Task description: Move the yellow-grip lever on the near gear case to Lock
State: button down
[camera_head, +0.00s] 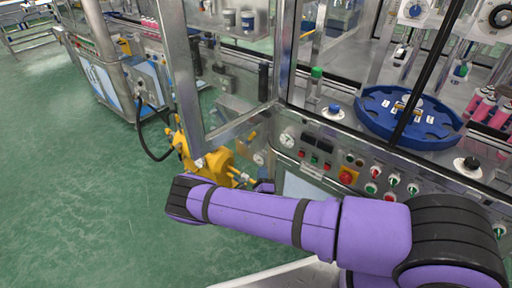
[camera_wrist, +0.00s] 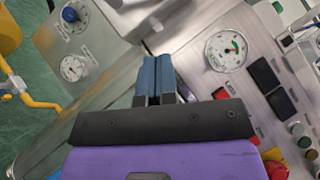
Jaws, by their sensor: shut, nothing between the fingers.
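My gripper (camera_wrist: 157,80) shows in the wrist view with its two blue fingers together and nothing between them. The fingers point toward a bare metal panel between two groups of dials and touch nothing that I can make out. In the head view my purple arm hides most of the gripper. A yellow machine body (camera_head: 218,163), possibly the near gear case, stands at the machine's left corner behind my arm.
A metal plate with a blue knob (camera_wrist: 72,15) and a white dial (camera_wrist: 73,68) lies left of the fingers. A round gauge (camera_wrist: 226,51) and black displays are to the right. A glass door frame (camera_head: 235,125) stands above the yellow body. Green floor (camera_head: 80,190) is clear at left.

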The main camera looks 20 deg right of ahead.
send_near(251, 138)
jog(key=w+d, duration=0.4)
jog(key=d, duration=0.1)
jog(key=shift+w+a+r, duration=1)
jog(key=shift+w+r, duration=0.1)
jog(key=shift+w, duration=0.1)
jog(key=shift+r, duration=0.1)
